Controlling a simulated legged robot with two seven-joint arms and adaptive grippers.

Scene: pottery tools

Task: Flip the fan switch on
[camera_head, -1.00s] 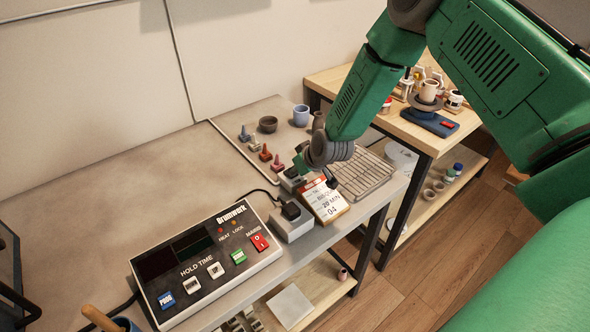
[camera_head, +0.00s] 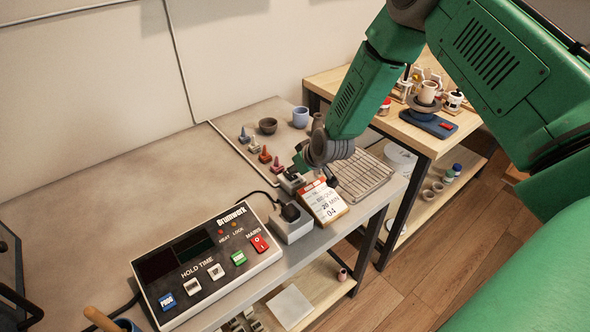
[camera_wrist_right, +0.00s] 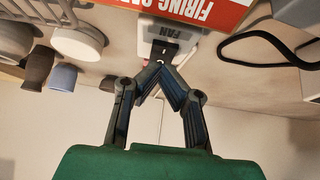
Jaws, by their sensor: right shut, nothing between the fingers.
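The fan switch is a small pale box (camera_wrist_right: 160,28) with a dark label reading FAN, at the top middle of the right wrist view. In the head view the box (camera_head: 291,183) stands on the grey bench, partly hidden by my right gripper. My right gripper (camera_wrist_right: 161,70) is shut and empty, its fingertips together right at the dark front of the switch. I cannot tell whether they touch it or which way the switch is set. In the head view the right gripper (camera_head: 302,163) is small and mostly hidden by its wrist. My left gripper is not in view.
A firing card (camera_head: 324,203) stands close beside the switch, with a power socket (camera_head: 291,226) and black plug next to it. A control box (camera_head: 207,264) is nearer, at lower left. A wire rack (camera_head: 362,176), several small cones and cups lie behind.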

